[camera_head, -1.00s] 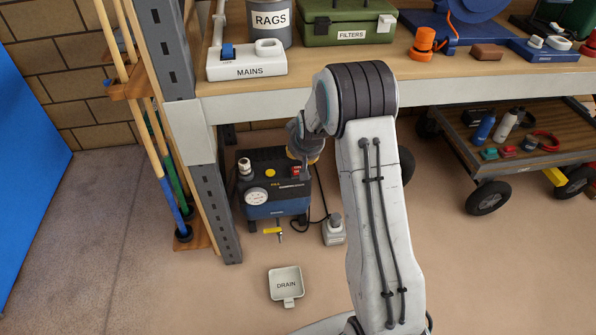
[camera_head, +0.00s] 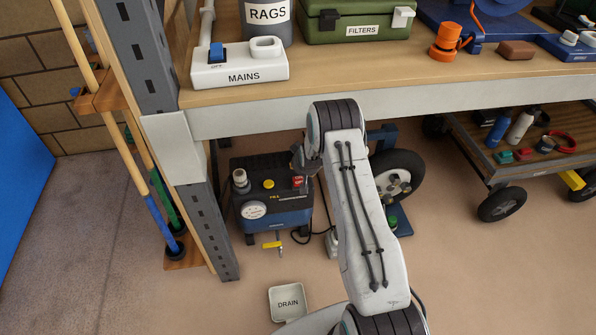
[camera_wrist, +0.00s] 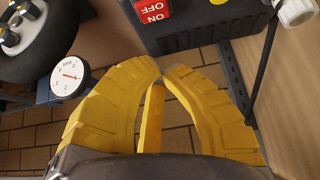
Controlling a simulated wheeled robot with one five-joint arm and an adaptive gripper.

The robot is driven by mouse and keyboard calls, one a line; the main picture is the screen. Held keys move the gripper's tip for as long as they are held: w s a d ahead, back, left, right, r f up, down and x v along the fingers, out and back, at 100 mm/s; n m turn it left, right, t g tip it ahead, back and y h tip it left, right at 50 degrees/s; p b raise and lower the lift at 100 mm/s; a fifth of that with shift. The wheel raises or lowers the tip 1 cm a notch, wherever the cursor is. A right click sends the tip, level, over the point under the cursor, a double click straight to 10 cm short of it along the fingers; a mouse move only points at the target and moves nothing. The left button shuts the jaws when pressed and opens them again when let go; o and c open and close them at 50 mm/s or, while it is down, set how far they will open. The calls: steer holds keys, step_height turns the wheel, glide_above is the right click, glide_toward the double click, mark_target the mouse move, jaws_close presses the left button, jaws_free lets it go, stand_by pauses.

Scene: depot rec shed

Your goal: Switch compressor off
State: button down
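The compressor (camera_head: 272,216) is a black and blue box on the floor under the bench. Its red switch (camera_head: 299,181) is at the top right of its front. In the wrist view the red switch (camera_wrist: 154,10) shows upside down at the top edge, with OFF and ON lettering; which side is pressed I cannot tell. My gripper (camera_wrist: 161,76) has yellow fingers with their tips together, with nothing visible between them. The tips appear below the switch in that view, apart from it. In the head view the fingers are mostly hidden by my arm, close to the switch.
The bench shelf edge (camera_head: 400,106) runs above my arm, and a grey post (camera_head: 207,215) stands left of the compressor. A DRAIN tray (camera_head: 287,303) lies on the floor in front. A wheel (camera_head: 397,181) stands right of my arm. A dial gauge (camera_wrist: 70,75) shows at left in the wrist view.

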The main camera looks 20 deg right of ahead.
steer(key=shift+w, duration=0.15)
steer(key=shift+f, duration=0.1)
steer(key=b, duration=0.2)
glide_above(299, 178)
steer(key=s, duration=0.2)
steer(key=f, duration=0.8)
steer(key=shift+w+a, duration=0.2)
steer(key=shift+a, duration=0.05)
steer(key=shift+s+f, duration=0.15)
steer(key=shift+f, duration=0.85)
steer(key=shift+s+f, duration=0.15)
steer(key=shift+f, duration=0.8)
